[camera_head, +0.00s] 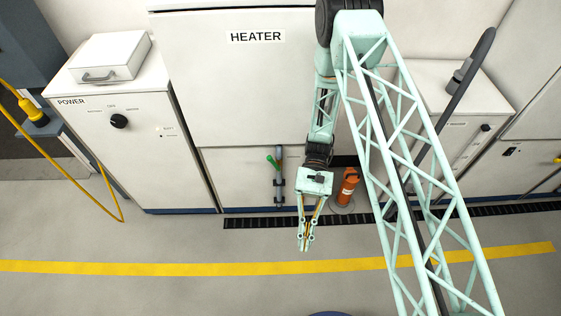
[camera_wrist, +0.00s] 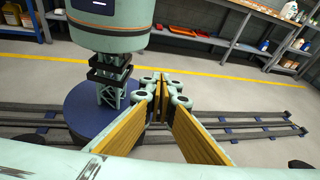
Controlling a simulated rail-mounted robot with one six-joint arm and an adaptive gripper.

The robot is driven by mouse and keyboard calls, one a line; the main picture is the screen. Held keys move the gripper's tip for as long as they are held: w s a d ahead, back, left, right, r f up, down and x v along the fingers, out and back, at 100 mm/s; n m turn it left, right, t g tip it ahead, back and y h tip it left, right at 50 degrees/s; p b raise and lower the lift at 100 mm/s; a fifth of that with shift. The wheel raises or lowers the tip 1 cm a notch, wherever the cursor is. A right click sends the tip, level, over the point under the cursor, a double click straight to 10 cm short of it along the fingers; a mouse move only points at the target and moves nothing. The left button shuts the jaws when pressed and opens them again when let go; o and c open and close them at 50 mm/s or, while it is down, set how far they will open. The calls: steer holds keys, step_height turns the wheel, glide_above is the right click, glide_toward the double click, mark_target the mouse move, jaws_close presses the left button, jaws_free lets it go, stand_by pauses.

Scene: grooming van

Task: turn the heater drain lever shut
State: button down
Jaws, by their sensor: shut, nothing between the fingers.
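The heater (camera_head: 240,90) is a tall white cabinet with a "HEATER" label, left of centre in the head view. A drain lever with a green handle (camera_head: 271,162) sits low on its front, on a grey vertical pipe (camera_head: 279,177). The handle slants up and left from the pipe. My gripper (camera_head: 304,246) is shut and empty, pointing down to the right of the lever and in front of the cabinet, apart from it. In the wrist view my gripper's fingers (camera_wrist: 160,95) meet at the tips. The lever is not in the wrist view.
An orange cylinder (camera_head: 348,187) stands right of my gripper by the cabinet. A white power cabinet (camera_head: 140,130) with a yellow cable (camera_head: 55,140) stands at left. A floor drain grate (camera_head: 255,222) runs along the cabinets. The wrist view shows shelves (camera_wrist: 240,45) and floor rails (camera_wrist: 240,120).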

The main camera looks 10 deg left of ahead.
steer(key=w+a+m+t+y, duration=0.5)
steer(key=w+a+m+y, duration=0.45)
steer(key=w, duration=0.45)
steer(key=w+d+m+t+y, duration=0.1)
steer(key=w+m+t, duration=0.3)
steer(key=w, duration=0.6)
steer(key=w+d+r+m+t+y, duration=0.1)
steer(key=w+d+m+t, duration=0.3)
steer(key=w, duration=0.6)
steer(key=shift+d+r+t+y+p, duration=0.15)
steer(key=shift+t+y+p, duration=0.15)
steer(key=shift+y, duration=0.35)
